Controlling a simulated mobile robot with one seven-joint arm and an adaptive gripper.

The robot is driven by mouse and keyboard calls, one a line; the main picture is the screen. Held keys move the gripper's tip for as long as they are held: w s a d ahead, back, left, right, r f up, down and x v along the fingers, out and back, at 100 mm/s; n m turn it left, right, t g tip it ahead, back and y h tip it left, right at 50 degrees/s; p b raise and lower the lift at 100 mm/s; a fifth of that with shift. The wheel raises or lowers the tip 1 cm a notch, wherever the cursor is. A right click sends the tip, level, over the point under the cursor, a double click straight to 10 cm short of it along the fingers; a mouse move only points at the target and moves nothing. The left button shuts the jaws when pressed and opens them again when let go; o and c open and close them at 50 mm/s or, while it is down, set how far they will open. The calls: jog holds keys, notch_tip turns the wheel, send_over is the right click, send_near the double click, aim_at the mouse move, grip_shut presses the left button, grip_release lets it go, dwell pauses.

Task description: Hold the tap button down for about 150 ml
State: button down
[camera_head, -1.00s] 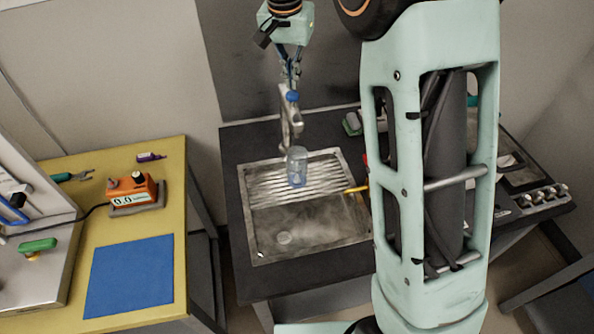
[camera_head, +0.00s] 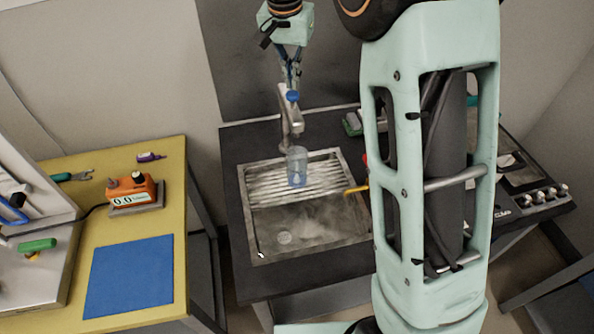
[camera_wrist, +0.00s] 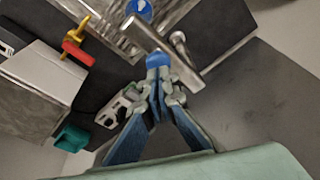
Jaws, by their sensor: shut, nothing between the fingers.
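The metal tap (camera_head: 290,125) stands at the back edge of the sink, with a round blue button (camera_head: 293,96) on top. My gripper (camera_head: 291,87) is shut and empty, pointing down with its fingertips at the button. In the wrist view the closed fingertips (camera_wrist: 158,72) meet the blue button (camera_wrist: 157,60) and appear to touch it. A clear beaker (camera_head: 297,165) stands upright below the tap on the ribbed part of the sink. Blue shows in it from above (camera_wrist: 140,8); its exact level cannot be read.
The sink (camera_head: 305,225) has an empty basin in front of the beaker. A yellow table (camera_head: 130,170) at left holds an orange device (camera_head: 130,187) reading 0.0 and a blue mat (camera_head: 130,275). My arm hides the counter's middle; knobs (camera_head: 540,197) show at right.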

aim_at(292, 93)
jog(key=shift+f+b, duration=0.95)
jog(key=shift+f, duration=0.6)
jog(key=shift+r, duration=0.1)
dwell(0.4)
notch_tip(292, 93, up, 7)
jog(key=p, duration=0.6)
jog(key=shift+r, duration=0.1)
dwell(0.9)
